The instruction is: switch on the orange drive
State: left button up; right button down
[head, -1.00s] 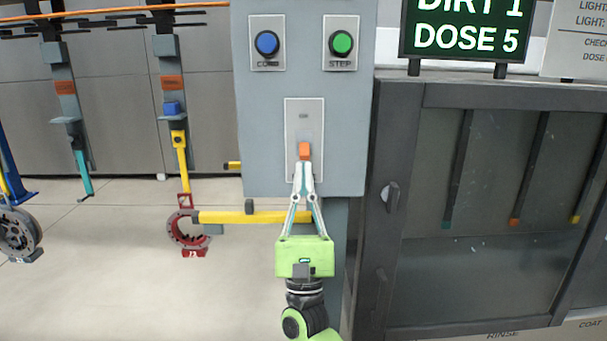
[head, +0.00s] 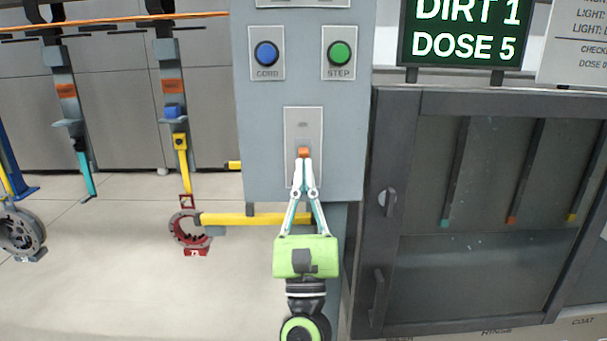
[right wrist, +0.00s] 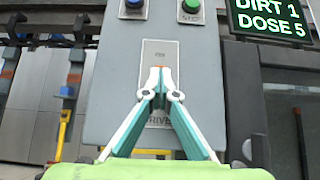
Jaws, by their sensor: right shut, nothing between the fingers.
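The orange drive switch (head: 304,152) is a small orange lever on a pale upright plate (head: 303,122) on the grey control panel (head: 260,150). My right gripper (head: 304,161) points up at it from below, with its fingertips together and empty. The tips are at the lever's lower edge and look to be touching it, though the exact contact cannot be told. In the right wrist view the shut fingertips (right wrist: 156,72) cover most of the lever and the lower plate. My left gripper is in neither view.
A blue button (head: 266,54) and a green STEP button (head: 339,53) sit above the switch plate. A yellow bar (head: 255,219) runs left beneath the panel. Hooks with parts hang at left.

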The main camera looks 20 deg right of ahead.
jog(key=shift+s+a+r, duration=0.15)
jog(key=shift+s+r, duration=0.05)
jog(key=shift+r, duration=0.2)
jog(key=shift+a+f, duration=0.1)
jog(key=v, duration=1.2)
